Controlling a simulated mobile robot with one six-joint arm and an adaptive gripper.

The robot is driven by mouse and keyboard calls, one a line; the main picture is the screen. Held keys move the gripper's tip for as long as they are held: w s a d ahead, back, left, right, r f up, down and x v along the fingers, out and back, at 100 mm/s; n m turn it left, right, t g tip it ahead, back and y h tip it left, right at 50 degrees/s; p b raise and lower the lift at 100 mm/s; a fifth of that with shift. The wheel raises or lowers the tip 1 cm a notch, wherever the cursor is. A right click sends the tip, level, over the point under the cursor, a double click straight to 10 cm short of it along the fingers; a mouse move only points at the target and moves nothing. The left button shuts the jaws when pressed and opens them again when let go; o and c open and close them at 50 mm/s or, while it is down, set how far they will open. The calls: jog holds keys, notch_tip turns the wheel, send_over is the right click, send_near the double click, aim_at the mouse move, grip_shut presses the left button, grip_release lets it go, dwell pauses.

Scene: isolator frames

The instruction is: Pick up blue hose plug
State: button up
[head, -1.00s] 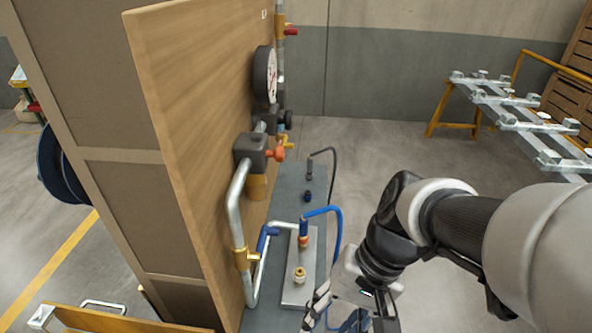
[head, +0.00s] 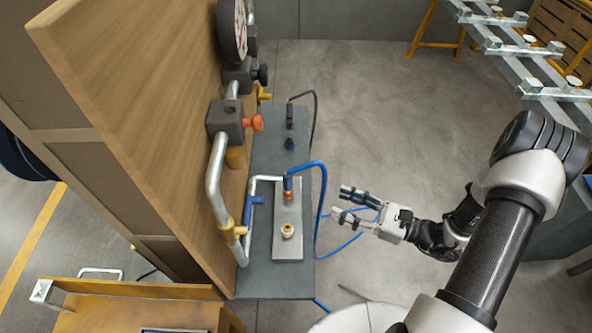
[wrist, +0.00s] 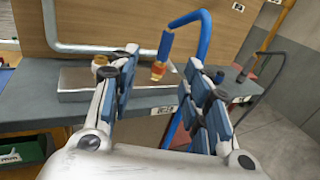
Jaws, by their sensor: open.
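The blue hose plug (head: 288,183) stands upright at the end of a blue hose, seated on an orange-brass fitting on the metal plate (head: 277,245). It also shows in the wrist view (wrist: 165,46), above its fitting and between my fingers. The blue hose (head: 323,190) arches up from the plug and hangs over the shelf's right edge. My gripper (head: 339,203) is open and empty, to the right of the plug and apart from it, out past the shelf edge. In the wrist view my gripper (wrist: 168,95) points toward the plug, with the hose crossing near its right finger.
A second brass fitting (head: 287,231) stands on the plate nearer me. A black hose with a dark plug (head: 290,117) is farther back on the grey shelf (head: 266,280). The wooden panel (head: 130,110) with pipes, valves and a gauge borders the left.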

jog(key=b, duration=0.2)
send_near(287, 178)
jog(key=shift+m+t, duration=0.3)
jog(key=shift+t, duration=0.1)
jog(key=a, duration=0.1)
jog(key=w+a+f, duration=0.2)
jog(key=a, duration=0.1)
jog(key=shift+w+f, duration=0.15)
jog(key=x, duration=0.3)
jog(key=b+x, duration=0.1)
jog(key=x, duration=0.1)
jog(key=shift+w+a+r, duration=0.25)
jog(key=shift+w+r, duration=0.05)
jog(key=shift+w, duration=0.05)
jog(key=shift+c, duration=0.5)
grip_shut()
